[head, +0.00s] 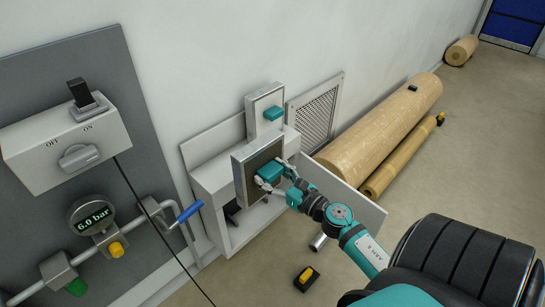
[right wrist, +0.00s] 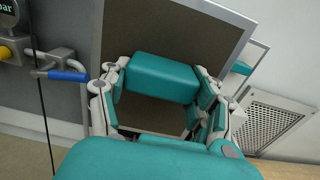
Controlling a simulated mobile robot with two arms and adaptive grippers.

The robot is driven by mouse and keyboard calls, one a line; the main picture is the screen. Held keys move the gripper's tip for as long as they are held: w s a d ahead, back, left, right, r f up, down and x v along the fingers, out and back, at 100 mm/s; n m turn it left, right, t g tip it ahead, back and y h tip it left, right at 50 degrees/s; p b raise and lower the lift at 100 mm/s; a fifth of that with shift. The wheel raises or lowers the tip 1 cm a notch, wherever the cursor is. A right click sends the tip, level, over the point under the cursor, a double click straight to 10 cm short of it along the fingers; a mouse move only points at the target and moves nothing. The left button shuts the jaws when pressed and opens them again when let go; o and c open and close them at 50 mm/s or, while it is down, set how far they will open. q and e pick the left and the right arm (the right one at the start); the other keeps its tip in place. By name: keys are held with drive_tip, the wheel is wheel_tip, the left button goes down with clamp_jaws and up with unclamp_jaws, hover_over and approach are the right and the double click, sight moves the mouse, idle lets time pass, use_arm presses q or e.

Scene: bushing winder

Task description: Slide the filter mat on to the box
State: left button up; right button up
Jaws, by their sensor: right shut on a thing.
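The filter mat (head: 243,175) looks like a flat dark panel in a light frame with a teal grip block (head: 269,171). My right gripper (head: 273,174) is shut on that block, with a finger on each side. In the right wrist view the mat (right wrist: 120,40) is large and tilted, and the block (right wrist: 162,78) sits between the fingers of my right gripper (right wrist: 158,76). The white box (head: 211,176) stands against the wall, directly behind the mat. The mat hides part of the box, and I cannot tell whether they touch. My left gripper is not in view.
A second panel with a teal handle (head: 273,113) stands upright behind the mat. A wall grille (head: 315,112) is to its right. Brown rolls (head: 385,130) lie along the wall. A pressure gauge (head: 91,214) and a blue-handled valve (head: 189,211) are at left. A yellow-buttoned pedal (head: 306,278) is on the floor.

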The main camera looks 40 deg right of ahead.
sight(258, 164)
idle(0.4)
drive_tip(key=shift+w, duration=0.15)
drive_tip(key=w, duration=0.5)
drive_tip(key=shift+w+a, duration=0.1)
drive_tip(key=shift+a, duration=0.1)
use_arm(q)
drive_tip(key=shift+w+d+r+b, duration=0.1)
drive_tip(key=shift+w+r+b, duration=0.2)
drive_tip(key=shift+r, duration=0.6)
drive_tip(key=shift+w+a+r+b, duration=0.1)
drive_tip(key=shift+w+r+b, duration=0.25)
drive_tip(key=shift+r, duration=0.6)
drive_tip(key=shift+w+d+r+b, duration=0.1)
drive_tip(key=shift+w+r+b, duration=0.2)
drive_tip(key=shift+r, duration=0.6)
use_arm(e)
drive_tip(key=w+a, duration=0.1)
drive_tip(key=w, duration=1.3)
drive_tip(key=shift+w, duration=0.25)
drive_tip(key=shift+a, duration=0.1)
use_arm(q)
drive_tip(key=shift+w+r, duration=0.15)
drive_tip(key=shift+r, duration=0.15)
